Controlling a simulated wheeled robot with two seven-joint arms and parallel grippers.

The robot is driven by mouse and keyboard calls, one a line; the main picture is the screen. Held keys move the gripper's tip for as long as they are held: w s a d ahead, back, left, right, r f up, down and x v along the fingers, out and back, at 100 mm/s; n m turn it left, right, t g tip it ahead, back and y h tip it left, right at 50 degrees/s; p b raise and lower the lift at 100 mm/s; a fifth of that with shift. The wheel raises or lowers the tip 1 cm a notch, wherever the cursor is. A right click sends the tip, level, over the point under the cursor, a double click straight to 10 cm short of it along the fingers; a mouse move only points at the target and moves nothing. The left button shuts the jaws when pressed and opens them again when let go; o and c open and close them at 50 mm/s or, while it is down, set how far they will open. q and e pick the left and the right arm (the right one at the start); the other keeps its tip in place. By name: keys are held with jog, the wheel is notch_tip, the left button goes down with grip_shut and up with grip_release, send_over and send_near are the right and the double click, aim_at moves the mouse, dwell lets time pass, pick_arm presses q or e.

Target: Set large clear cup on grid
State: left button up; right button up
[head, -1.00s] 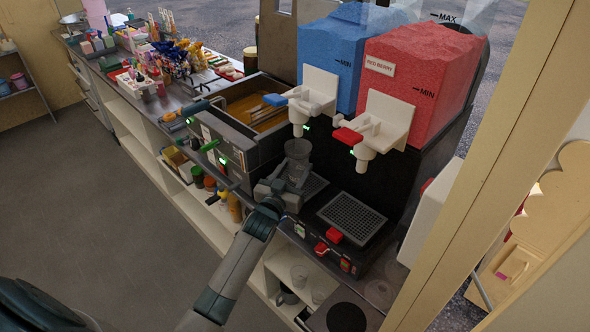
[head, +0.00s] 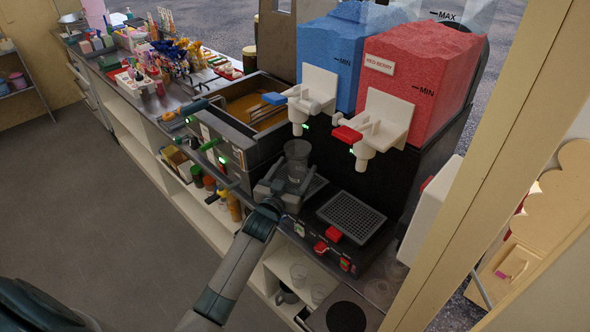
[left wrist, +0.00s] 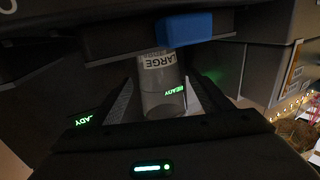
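The large clear cup (head: 297,152) is upright at the left grid (head: 317,186), below the white spout of the blue slush tank; its base is hidden by my gripper. In the left wrist view the cup (left wrist: 163,88) shows its "LARGE" label. My left gripper (head: 288,186) has its fingers on both sides of the cup, spread apart, with the inner pads showing beside it in the left wrist view. I see no clear grip on the cup. My right gripper is not in view.
The blue tank (head: 327,58) and red berry tank (head: 415,75) stand behind. An empty right grid (head: 351,217) lies below the red tank's spout (head: 366,152). An orange-brown basin (head: 255,108) is left of the cup. Clear cups (head: 299,272) stand on the shelf below.

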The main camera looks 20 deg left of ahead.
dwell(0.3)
pick_arm(q)
jog(key=shift+s+f+b, duration=0.1)
jog(key=shift+s+b, duration=0.2)
jog(key=shift+s, duration=0.55)
jog(key=s+d+b, duration=0.1)
jog(key=s+b, duration=0.3)
jog(key=s, duration=1.1)
jog(key=shift+s, duration=0.35)
